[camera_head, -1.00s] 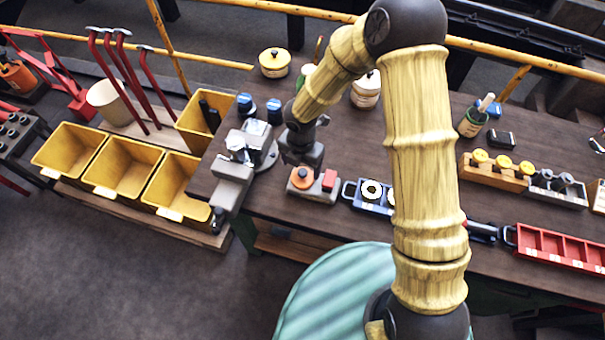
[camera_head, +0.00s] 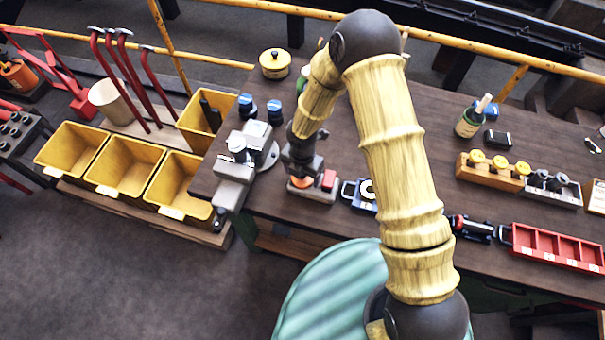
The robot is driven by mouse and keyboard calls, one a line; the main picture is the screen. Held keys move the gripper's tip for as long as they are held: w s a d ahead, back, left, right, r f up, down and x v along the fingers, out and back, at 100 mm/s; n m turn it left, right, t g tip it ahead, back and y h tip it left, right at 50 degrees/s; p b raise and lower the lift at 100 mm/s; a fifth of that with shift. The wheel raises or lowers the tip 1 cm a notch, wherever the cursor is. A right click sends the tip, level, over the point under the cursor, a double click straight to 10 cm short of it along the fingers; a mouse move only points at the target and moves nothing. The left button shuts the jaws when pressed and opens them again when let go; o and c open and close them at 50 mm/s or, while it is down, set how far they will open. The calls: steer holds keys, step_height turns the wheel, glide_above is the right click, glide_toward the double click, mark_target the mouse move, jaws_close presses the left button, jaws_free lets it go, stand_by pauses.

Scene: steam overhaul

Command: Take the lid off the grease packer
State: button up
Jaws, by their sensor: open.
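I cannot tell whether the fingers touch the piece.
A grey vise (camera_head: 236,172) stands close on the left of my gripper. A blue tray (camera_head: 357,196) is close on the right, partly behind my arm. Yellow bins (camera_head: 127,165) stand left of the bench. A red tray (camera_head: 555,246) lies at the right.

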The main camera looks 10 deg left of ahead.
stand_by(0.4)
steer(key=c, duration=0.8)
steer(key=shift+o, duration=0.2)
step_height(320, 180, up, 10)
steer(key=shift+r+b, duration=0.1)
steer(key=shift+b, duration=0.8)
